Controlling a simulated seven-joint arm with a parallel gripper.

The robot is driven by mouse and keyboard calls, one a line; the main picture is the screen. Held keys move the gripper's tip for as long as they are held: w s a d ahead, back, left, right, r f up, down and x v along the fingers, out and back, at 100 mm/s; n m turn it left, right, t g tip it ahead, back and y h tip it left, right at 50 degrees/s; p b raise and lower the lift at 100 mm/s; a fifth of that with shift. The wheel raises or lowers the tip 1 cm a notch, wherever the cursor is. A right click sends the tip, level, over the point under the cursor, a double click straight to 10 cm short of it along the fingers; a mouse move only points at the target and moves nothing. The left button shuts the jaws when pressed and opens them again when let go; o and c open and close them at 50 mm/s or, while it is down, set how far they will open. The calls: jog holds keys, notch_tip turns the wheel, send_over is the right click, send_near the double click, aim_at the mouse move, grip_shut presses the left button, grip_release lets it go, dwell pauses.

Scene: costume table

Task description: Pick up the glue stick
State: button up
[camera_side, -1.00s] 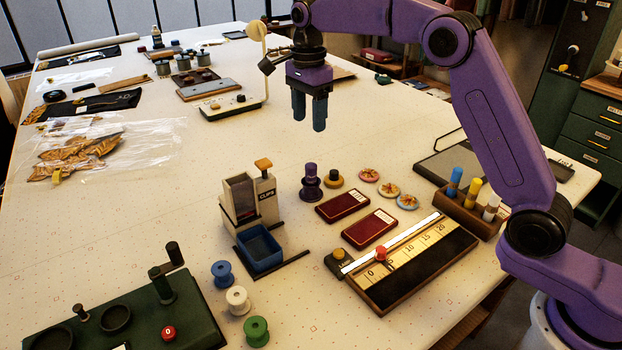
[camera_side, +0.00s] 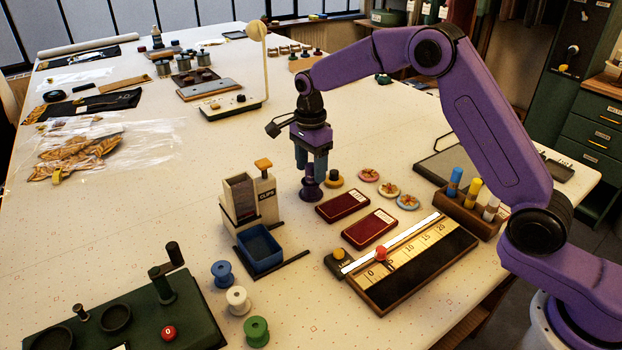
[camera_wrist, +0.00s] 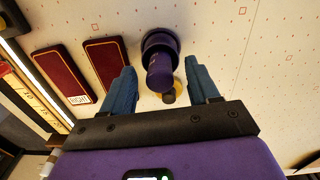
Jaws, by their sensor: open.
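A purple upright stick (camera_side: 311,194), which may be the glue stick, stands on the table with a dark, wider foot. I cannot read any label on it. In the wrist view the purple stick (camera_wrist: 160,72) shows its round end between the fingers. My gripper (camera_side: 311,171) points down over it, with the blue fingers on either side of its upper part. In the wrist view my gripper (camera_wrist: 162,70) is open, with gaps on both sides of the stick. The fingers hide the stick's top in the side view.
Two dark red cases (camera_side: 342,205) lie in front. A dispenser with a blue tray (camera_side: 262,249) is at the left. A wooden rack (camera_side: 465,213) holds blue, yellow and white tubes.

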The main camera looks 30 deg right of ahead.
jog(key=shift+f, duration=0.4)
grip_shut()
jog(key=shift+r, duration=0.1)
